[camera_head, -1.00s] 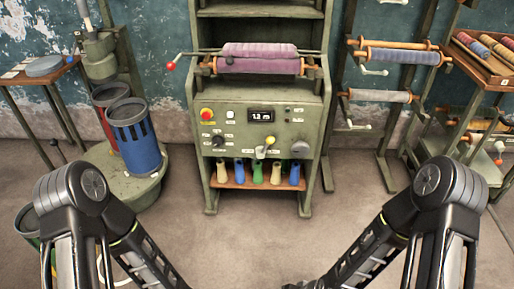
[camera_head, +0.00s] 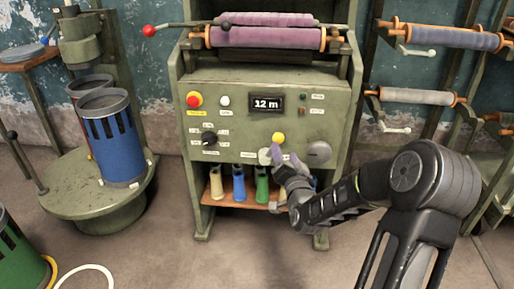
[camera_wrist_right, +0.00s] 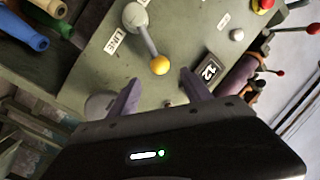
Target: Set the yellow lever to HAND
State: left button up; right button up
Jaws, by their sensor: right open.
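The yellow lever (camera_head: 278,138) is on the green machine's front panel, its ball knob just above my right gripper (camera_head: 282,156). In the right wrist view the lever's grey stem runs from a round base to the yellow knob (camera_wrist_right: 160,65). My right gripper (camera_wrist_right: 158,84) is open there, its two purple fingers to either side of the knob's line. The knob lies just beyond the fingertips, and I cannot tell whether they touch. A label reading LINE (camera_wrist_right: 115,40) is beside the stem. No HAND label is readable. My left gripper is out of view.
The panel (camera_head: 235,110) also has a red button (camera_head: 194,99), a white button (camera_head: 225,101), a display (camera_head: 266,104) and dark knobs at left and right (camera_head: 318,152). Below is a shelf of coloured cones (camera_head: 239,184). A blue bin (camera_head: 112,140) stands at left.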

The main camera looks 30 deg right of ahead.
aim_at(280, 141)
jog(key=shift+s+r, duration=0.1)
jog(key=b+x, duration=0.1)
jog(key=x, duration=0.5)
jog(key=shift+w+d, duration=0.2)
jog(key=shift+w, duration=0.15)
jog(key=shift+w+d, duration=0.2)
jog(key=shift+w, duration=0.3)
grip_shut()
dwell(1.0)
